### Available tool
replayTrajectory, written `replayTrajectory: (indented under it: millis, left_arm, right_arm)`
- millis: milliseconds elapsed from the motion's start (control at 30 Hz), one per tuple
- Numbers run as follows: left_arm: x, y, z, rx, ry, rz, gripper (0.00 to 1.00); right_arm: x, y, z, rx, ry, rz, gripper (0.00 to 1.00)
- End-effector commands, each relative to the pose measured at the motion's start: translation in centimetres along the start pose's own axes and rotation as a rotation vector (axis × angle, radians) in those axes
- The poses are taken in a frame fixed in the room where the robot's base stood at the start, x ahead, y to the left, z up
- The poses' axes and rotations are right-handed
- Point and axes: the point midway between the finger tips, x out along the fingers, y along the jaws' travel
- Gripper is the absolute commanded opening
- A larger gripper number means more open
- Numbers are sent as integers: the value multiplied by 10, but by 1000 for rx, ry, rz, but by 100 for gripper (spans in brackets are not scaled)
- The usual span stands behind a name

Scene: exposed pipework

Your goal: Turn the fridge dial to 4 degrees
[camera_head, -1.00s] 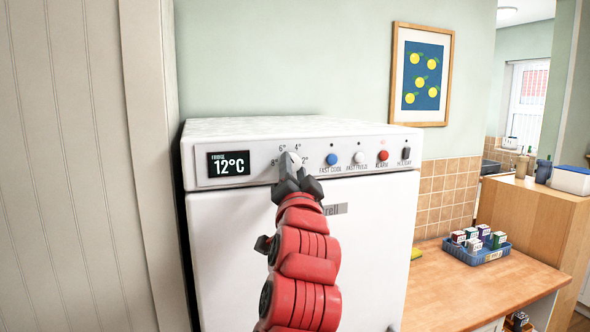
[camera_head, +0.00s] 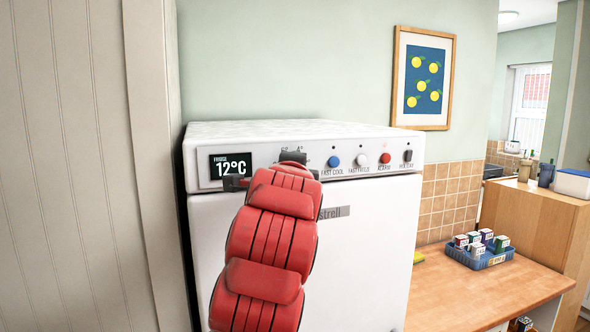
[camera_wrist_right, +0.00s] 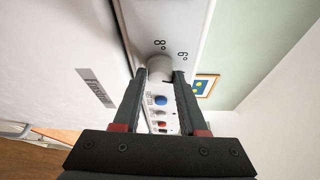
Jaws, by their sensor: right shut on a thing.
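The white fridge (camera_head: 370,230) has a control panel along its top front. Its display (camera_head: 231,166) reads 12°C. The temperature dial (camera_wrist_right: 159,67) is a pale round knob with the marks 8° and 6° beside it in the right wrist view. My right gripper (camera_wrist_right: 160,77) is shut on the dial, one dark finger on each side. In the head view my red right arm and gripper (camera_head: 292,158) hide the dial; the 6° and 4° marks show just above. Which mark the dial points to cannot be told. My left gripper is not in view.
Right of the dial are a blue fast cool button (camera_head: 333,160), a white fast freeze button (camera_head: 362,159), a red alarm button (camera_head: 385,158) and a dark switch (camera_head: 407,156). A wooden counter (camera_head: 470,300) holds a blue tray (camera_head: 480,260) of small boxes. A wall stands close left.

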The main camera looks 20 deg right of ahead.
Motion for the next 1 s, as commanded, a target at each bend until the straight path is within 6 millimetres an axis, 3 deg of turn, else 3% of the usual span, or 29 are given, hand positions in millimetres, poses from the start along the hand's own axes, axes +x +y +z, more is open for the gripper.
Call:
replayTrajectory:
  millis: [400, 967, 1000]
  left_arm:
    - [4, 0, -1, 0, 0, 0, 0]
    - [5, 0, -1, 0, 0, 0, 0]
    - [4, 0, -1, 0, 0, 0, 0]
  right_arm:
    - [0, -1, 0, 173, -1, 76, 0]
    - [0, 0, 1, 197, -2, 86, 0]
    - [0, 0, 1, 197, -2, 86, 49]
